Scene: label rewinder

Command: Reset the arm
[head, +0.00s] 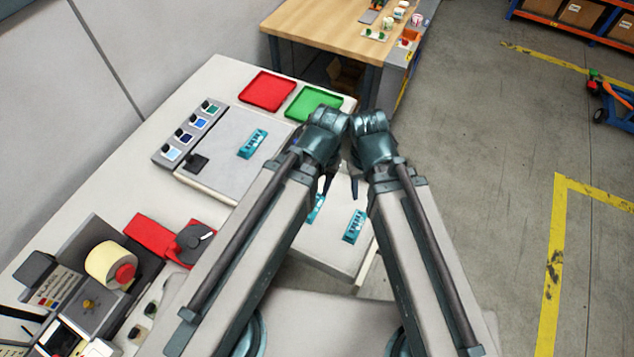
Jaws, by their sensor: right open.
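My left arm and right arm reach forward over the workbench (95,185), and their wrists almost meet in the middle of the head view. My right gripper (353,184) points down beside the gap between the arms and is open, with nothing seen in it. My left gripper (325,187) hangs below its wrist, mostly hidden by the arm; I cannot tell its jaw state.
A red tray (267,91) and a green tray (313,103) sit at the far end. The rewinder with a cream roll (108,264) stands bottom left. A wooden table (320,25) stands beyond. Floor at right is mostly clear.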

